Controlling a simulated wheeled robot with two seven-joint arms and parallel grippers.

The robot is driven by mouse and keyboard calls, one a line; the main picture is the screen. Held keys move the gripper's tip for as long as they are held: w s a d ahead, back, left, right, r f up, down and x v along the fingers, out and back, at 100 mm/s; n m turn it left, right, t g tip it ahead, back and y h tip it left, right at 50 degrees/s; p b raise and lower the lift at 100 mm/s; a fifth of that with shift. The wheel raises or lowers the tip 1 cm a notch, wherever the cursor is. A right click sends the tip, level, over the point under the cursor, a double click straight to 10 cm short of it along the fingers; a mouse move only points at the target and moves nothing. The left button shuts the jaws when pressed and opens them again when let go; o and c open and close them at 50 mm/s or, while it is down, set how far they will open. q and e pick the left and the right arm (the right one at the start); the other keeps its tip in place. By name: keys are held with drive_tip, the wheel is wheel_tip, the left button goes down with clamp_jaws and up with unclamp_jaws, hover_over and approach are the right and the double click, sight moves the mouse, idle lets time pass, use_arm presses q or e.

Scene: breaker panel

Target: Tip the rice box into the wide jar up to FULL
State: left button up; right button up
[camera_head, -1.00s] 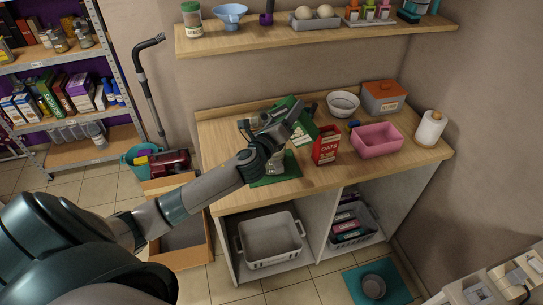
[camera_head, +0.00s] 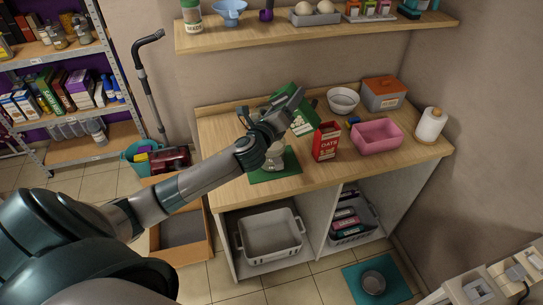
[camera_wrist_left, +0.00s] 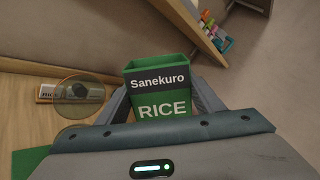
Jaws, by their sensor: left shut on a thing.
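The green rice box (camera_head: 304,124) is tilted in the air above the counter. My left gripper (camera_head: 294,104) is shut on it. In the wrist view the box (camera_wrist_left: 160,88) sits between the fingers with its RICE label facing the camera. The wide jar (camera_head: 275,158) stands upright on a green mat (camera_head: 283,175), below and left of the box, partly behind my wrist. In the wrist view a round clear shape (camera_wrist_left: 79,97), probably the jar, lies left of the box. Its fill level and FULL mark cannot be read. No falling rice is visible.
A red oats box (camera_head: 326,142) stands just right of the mat. Further right are a pink bin (camera_head: 377,137), a white bowl (camera_head: 342,100), an orange-lidded box (camera_head: 384,93) and a paper roll (camera_head: 430,125). A wall shelf (camera_head: 330,36) hangs above the counter.

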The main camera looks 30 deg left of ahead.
sight(298, 122)
use_arm(q)
drive_tip(key=shift+r, duration=0.1)
drive_tip(key=m, duration=0.1)
drive_tip(key=r+m, duration=0.1)
drive_tip(key=m, duration=0.1)
drive_tip(key=shift+m, duration=0.3)
drive_tip(key=m, duration=0.3)
drive_tip(key=shift+r, duration=0.4)
drive_tip(key=shift+m+h, duration=0.6)
drive_tip(key=shift+h, duration=0.1)
drive_tip(key=s+d+f+b, duration=0.1)
drive_tip(key=f, duration=0.1)
drive_tip(key=s+d+f+b, duration=0.1)
drive_tip(key=d+f, duration=0.1)
drive_tip(key=s+d+f+b, duration=0.1)
drive_tip(key=s+d+f, duration=0.1)
drive_tip(key=shift+f+b, duration=0.2)
drive_tip(key=shift+b, duration=0.1)
drive_tip(key=s+d+f+b, duration=0.6)
drive_tip(key=s, duration=0.4)
drive_tip(key=s+d+f+h+b, duration=0.1)
drive_tip(key=s+d+f+b, duration=0.5)
drive_tip(key=s, duration=0.4)
drive_tip(key=shift+s+m, duration=0.15)
drive_tip(key=shift+m, duration=0.15)
